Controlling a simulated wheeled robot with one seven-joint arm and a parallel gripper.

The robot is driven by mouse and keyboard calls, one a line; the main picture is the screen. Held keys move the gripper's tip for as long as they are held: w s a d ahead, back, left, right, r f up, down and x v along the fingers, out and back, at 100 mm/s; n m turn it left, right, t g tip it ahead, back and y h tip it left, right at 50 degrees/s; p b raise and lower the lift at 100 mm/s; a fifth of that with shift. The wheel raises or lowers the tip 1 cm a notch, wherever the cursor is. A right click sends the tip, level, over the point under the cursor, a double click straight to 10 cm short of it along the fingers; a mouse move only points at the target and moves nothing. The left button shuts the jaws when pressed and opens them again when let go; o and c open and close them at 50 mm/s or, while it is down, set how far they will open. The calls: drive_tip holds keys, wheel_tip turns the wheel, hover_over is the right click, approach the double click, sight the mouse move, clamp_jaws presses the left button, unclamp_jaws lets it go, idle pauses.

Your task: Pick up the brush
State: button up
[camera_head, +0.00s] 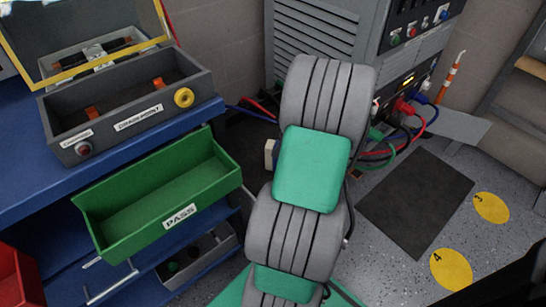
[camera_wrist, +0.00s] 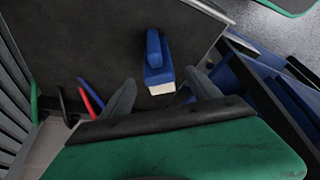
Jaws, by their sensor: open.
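The brush (camera_wrist: 156,50) shows in the wrist view, with a blue handle and a pale bristle end. It lies on a dark flat surface (camera_wrist: 90,40), bristle end towards my gripper. My gripper (camera_wrist: 160,78) is open, with one dark finger to each side of the brush's bristle end in the picture. Nothing is seen held between the fingers, and I cannot tell how far the brush is below them.
A blue bench (camera_head: 25,190) at left carries a grey box (camera_head: 125,108) with a yellow knob. A green PASS bin (camera_head: 150,195) hangs at its front. A grey cabinet (camera_head: 325,30) stands behind my arm. Red and blue cables (camera_wrist: 90,94) lie left of my gripper in the wrist view.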

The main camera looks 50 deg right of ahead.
drive_tip(key=b+x, duration=0.2)
drive_tip(key=x, duration=0.5)
drive_tip(key=shift+w+b, duration=0.25)
drive_tip(key=shift+b, duration=0.1)
drive_tip(key=shift+r, duration=0.1)
clamp_jaws()
